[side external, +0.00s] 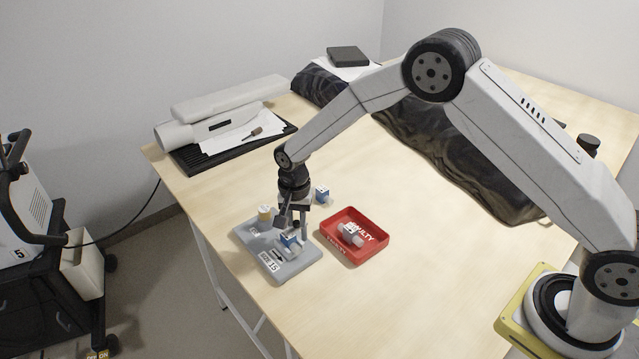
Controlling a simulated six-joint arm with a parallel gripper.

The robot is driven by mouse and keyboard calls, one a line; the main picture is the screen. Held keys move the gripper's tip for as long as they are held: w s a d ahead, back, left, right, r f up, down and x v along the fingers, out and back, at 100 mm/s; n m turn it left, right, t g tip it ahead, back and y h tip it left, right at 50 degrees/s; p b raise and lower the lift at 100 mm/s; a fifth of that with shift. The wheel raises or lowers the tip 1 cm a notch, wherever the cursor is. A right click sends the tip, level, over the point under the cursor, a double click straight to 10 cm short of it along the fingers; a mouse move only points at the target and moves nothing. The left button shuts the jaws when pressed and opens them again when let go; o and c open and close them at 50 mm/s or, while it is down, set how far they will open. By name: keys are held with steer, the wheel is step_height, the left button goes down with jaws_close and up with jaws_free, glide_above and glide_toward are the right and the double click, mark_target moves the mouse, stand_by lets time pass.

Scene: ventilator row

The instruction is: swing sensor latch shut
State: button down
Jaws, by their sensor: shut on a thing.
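A blue-and-white sensor (289,240) sits on the grey base plate (258,258), which is marked 15, at the table's front left edge. My gripper (293,232) points down over the plate, with its fingers on either side of this sensor. It appears shut on the sensor, though the contact is small and partly covered by the fingers. The sensor latch is too small to make out, and I cannot tell its position.
A red tray (371,227) marked FAULTY, with a white-and-grey part (350,234) in it, stands just right of the plate. Another blue-and-white unit (322,192) lies behind my gripper. A black rack with papers (230,140) is farther back. The front right of the table is clear.

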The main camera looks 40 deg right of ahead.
mark_target(296, 221)
steer(key=c, duration=0.5)
jaws_free()
steer(key=shift+c, duration=0.2)
steer(key=shift+r, duration=0.15)
steer(key=shift+r, duration=3.75)
